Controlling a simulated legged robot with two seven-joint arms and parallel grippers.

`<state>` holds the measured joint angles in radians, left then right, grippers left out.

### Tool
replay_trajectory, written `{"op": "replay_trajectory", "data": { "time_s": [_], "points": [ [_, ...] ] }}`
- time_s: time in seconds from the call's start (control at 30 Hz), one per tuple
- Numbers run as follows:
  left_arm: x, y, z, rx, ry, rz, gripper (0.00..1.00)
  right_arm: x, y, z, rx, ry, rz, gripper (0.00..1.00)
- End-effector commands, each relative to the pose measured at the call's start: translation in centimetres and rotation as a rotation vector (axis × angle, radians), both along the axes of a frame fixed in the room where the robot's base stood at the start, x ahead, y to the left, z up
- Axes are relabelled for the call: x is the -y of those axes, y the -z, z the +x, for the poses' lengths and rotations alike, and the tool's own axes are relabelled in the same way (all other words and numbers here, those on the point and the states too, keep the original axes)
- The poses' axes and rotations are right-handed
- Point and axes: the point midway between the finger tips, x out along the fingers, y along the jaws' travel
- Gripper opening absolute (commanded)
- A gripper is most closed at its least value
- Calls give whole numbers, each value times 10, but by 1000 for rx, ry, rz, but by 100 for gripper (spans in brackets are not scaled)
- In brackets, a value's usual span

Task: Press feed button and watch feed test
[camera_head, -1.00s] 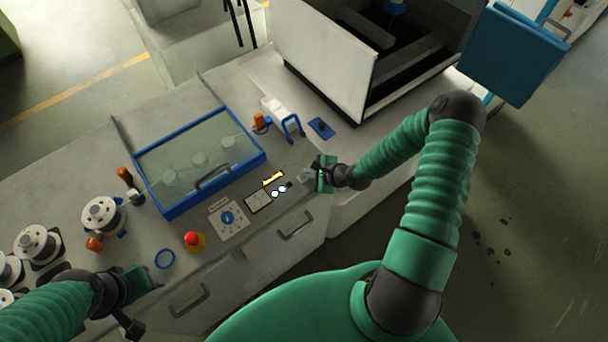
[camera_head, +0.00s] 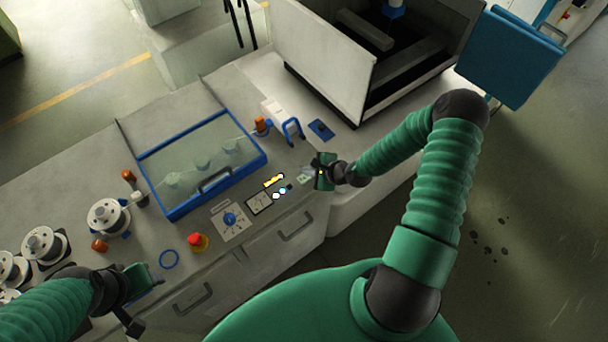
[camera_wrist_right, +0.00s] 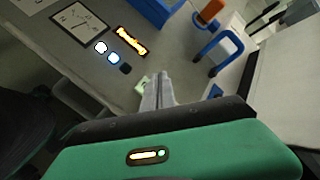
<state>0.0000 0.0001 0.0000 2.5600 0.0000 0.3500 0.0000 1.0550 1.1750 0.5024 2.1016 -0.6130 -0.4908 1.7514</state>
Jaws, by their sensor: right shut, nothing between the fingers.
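My right gripper (camera_head: 306,172) is shut and empty, above the right end of the control panel. In the right wrist view its pale fingers (camera_wrist_right: 158,90) point down beside a small pale green plate (camera_wrist_right: 143,84); the fingers partly hide it, and I cannot tell whether they touch it. The plate also shows in the head view (camera_head: 303,180). No button label is readable. Left of it are a white lamp (camera_wrist_right: 101,48), a bluish lit lamp (camera_wrist_right: 114,58) and a dark one (camera_wrist_right: 125,69). A yellow display (camera_wrist_right: 132,41) glows beside them. My left gripper (camera_head: 154,281) is at lower left, its opening unclear.
A gauge (camera_head: 258,203), a blue dial (camera_head: 230,219) and a red stop button (camera_head: 197,241) lie left along the panel. A blue-framed clear cover (camera_head: 213,197) and a blue arch (camera_head: 293,129) stand behind. Wire spools (camera_head: 108,217) are at left.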

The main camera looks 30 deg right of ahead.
Motion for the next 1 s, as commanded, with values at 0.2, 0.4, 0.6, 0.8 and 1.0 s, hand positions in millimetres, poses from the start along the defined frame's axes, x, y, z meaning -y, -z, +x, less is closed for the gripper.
{"op": "replay_trajectory", "data": {
  "time_s": [0.2, 0.4, 0.6, 0.8, 1.0],
  "points": [
    [0, -26, 0, 0, 0, 0, 57, 1, -28, 0, 1, 1, 0, 0],
    [0, -32, 0, 0, 0, 0, 57, 0, -35, 0, 0, 0, 0, 0],
    [0, -31, 0, 0, 0, 0, 57, 0, -34, 0, 0, 0, 0, 0],
    [0, -31, 0, 0, 0, 0, 57, 0, -34, 0, 0, 0, 0, 0],
    [0, -30, 0, 0, 0, 0, 57, 0, -34, 0, 0, -1, -1, 0]
  ]
}}
